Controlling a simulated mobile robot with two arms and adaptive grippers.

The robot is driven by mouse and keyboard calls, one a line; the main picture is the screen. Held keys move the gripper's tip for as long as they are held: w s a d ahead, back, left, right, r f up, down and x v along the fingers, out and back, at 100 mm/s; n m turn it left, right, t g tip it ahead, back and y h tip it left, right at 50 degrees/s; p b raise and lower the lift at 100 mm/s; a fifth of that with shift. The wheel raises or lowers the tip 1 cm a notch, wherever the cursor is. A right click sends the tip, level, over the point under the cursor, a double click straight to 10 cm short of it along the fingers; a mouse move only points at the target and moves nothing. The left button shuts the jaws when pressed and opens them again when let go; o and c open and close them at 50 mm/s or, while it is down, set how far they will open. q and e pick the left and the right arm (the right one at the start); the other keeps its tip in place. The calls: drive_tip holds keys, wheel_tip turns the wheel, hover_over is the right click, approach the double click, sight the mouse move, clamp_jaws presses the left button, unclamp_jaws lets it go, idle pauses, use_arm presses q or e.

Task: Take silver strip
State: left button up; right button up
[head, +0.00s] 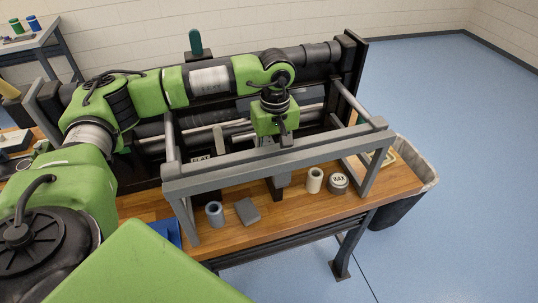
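My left arm comes in from the left and reaches over the machine frame. My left gripper (284,141) points down just behind the grey front bar (290,155). The bar partly hides its fingers, so I cannot see whether they are open or shut. A small pale piece (265,140) shows beside the gripper, and I cannot tell if it is the silver strip or part of the machine. No silver strip can be made out for certain. My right gripper is not in view.
A wooden bench (295,213) carries the frame. Along its front are a blue-grey roll (214,214), a grey block (248,211), a cream roll (314,180) and a round tin marked WAX (338,184). A lined bin (408,200) stands right. The floor at right is clear.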

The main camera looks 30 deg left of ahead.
use_arm(q)
drive_tip(key=shift+s+d, duration=0.1)
drive_tip(key=shift+d, duration=0.15)
drive_tip(key=o, duration=1.2)
drive_tip(key=shift+r, duration=0.1)
wheel_tip(320, 180, up, 12)
drive_tip(key=shift+f, duration=0.1)
